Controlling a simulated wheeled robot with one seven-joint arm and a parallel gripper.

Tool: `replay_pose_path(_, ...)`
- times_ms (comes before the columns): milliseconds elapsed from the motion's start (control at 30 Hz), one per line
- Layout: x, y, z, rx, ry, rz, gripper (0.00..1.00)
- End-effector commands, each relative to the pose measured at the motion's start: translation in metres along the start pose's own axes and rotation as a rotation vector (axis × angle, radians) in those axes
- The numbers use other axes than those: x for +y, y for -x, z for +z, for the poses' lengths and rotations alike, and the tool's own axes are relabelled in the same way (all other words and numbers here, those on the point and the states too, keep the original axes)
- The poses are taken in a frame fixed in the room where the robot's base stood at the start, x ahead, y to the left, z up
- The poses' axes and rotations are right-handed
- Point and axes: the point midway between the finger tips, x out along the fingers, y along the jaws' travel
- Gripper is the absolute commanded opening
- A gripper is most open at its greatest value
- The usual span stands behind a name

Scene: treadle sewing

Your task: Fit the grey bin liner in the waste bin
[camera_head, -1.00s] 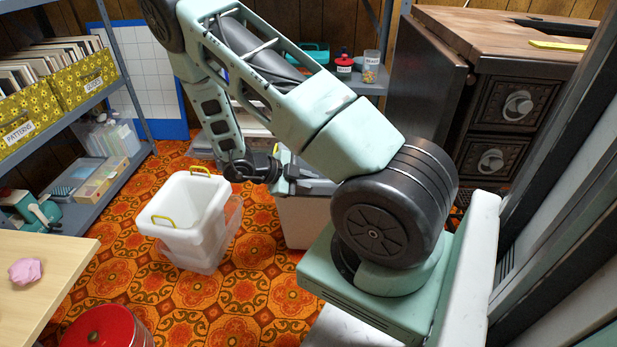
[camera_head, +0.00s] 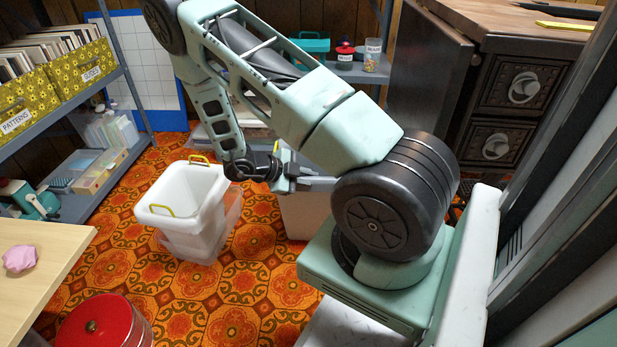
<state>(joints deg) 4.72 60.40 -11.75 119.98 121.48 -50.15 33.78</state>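A pale, box-shaped bin (camera_head: 305,218) stands on the floor, partly hidden behind my arm. Something grey (camera_head: 318,184) shows along its top; I cannot tell whether this is the liner or a lid. A white open tub with yellow handles (camera_head: 168,222) stands to its left, upright, in or on a translucent box (camera_head: 208,243). I cannot tell for sure which container is the waste bin. My gripper (camera_head: 292,172) is at the pale bin's top, right of the white tub. Its fingertips are small and partly hidden, so its opening and any grip cannot be made out.
A wooden table (camera_head: 35,270) with a pink crumpled thing (camera_head: 19,258) is at the left. A red round tin (camera_head: 105,325) stands at the front. Shelves (camera_head: 95,200) line the left wall. A dark wooden cabinet (camera_head: 515,100) is at the right. Patterned floor between is clear.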

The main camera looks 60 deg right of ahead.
Motion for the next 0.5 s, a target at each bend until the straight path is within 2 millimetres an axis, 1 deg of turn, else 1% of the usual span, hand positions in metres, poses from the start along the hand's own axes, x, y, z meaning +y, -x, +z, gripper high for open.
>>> replay_pose_path(33,0.012,-0.006,0.004,-0.005,0.013,0.022,0.33)
replay_pose_path(167,0.013,-0.006,0.004,-0.005,0.014,0.023,0.33)
replay_pose_path(267,0.012,-0.002,0.003,-0.005,0.014,0.023,0.34)
replay_pose_path(367,0.01,0.009,0.003,-0.007,0.014,0.021,0.36)
replay_pose_path(400,0.009,0.017,0.002,-0.009,0.013,0.02,0.4)
replay_pose_path(500,0.006,0.039,0.001,-0.012,0.011,0.017,0.4)
